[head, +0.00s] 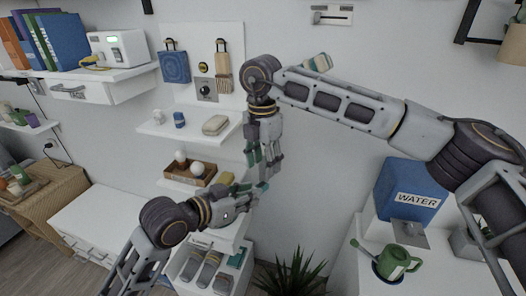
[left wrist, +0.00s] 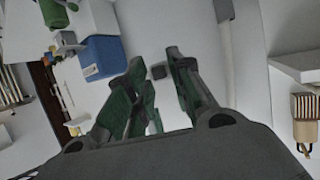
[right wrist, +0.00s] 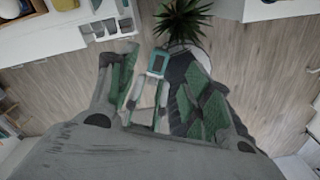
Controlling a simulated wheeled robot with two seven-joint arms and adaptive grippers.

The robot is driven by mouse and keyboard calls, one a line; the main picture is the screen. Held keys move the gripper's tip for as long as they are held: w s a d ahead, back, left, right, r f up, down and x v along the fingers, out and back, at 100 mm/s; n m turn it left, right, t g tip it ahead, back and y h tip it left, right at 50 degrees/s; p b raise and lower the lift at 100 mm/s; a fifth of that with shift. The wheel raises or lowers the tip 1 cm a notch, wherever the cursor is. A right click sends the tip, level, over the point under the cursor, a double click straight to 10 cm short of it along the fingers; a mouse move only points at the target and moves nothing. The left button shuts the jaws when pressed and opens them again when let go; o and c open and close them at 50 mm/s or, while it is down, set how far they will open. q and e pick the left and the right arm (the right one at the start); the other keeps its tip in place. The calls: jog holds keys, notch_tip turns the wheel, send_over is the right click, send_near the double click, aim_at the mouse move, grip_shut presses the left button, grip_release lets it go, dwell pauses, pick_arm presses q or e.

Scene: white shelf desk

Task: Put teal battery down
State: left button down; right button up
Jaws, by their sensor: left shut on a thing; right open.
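My left gripper (head: 256,189) is shut on the teal battery (head: 264,186), in front of the lower wall shelves. Only a small teal part of the battery shows there. In the right wrist view a teal, dark-centred end (right wrist: 158,62) shows between my right fingers, and it looks like the battery. In the left wrist view the fingers (left wrist: 161,75) close around a small dark block, whose colour is hard to tell. My right gripper (head: 263,160) is open and points down just above the left one. Whether it touches the battery cannot be told.
An open bin of grey items (head: 190,272) stands below. A plant (head: 291,278) and a blue WATER box (head: 410,180) are to the right.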

aim_at(264, 183)
jog(key=shift+s+f, duration=0.1)
jog(key=shift+f, duration=3.15)
jog(key=c, duration=1)
pick_arm(q)
jog(key=c, duration=1.2)
grip_release()
pick_arm(e)
grip_shut()
pick_arm(q)
jog(key=shift+o, duration=0.2)
jog(key=shift+r, duration=0.1)
notch_tip(264, 183, up, 10)
